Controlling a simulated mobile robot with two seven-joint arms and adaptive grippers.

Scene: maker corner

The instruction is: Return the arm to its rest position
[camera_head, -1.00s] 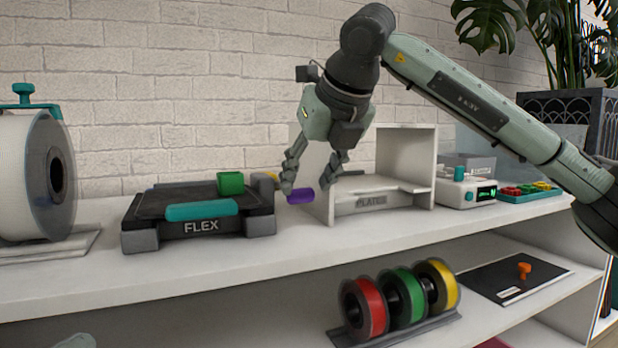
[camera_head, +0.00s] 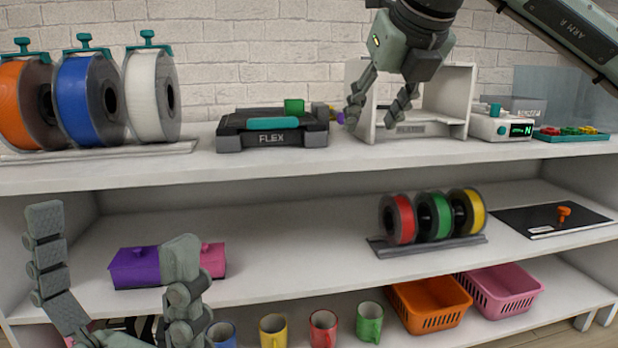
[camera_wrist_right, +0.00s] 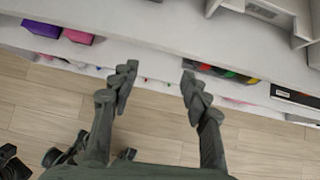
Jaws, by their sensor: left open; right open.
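My right gripper (camera_head: 382,112) hangs from the upper right in the head view, fingers spread and pointing down, in front of the white stand marked PLATES (camera_head: 410,130). Nothing shows between its fingers; in the right wrist view (camera_wrist_right: 160,85) there is only shelf edge and floor between them. My left gripper (camera_head: 112,225) is at the lower left of the head view, fingers up and wide apart, empty, in front of the lower shelves. A small purple piece (camera_head: 340,118) shows beside the right gripper's left finger, partly hidden.
On the top shelf are a spool rack (camera_head: 100,150) and the FLEX printer (camera_head: 271,140) with a green block. Below are a purple box (camera_head: 135,270), small spools (camera_head: 435,217), several mugs, an orange basket (camera_head: 430,303) and a pink basket (camera_head: 503,291). Floor in front is clear.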

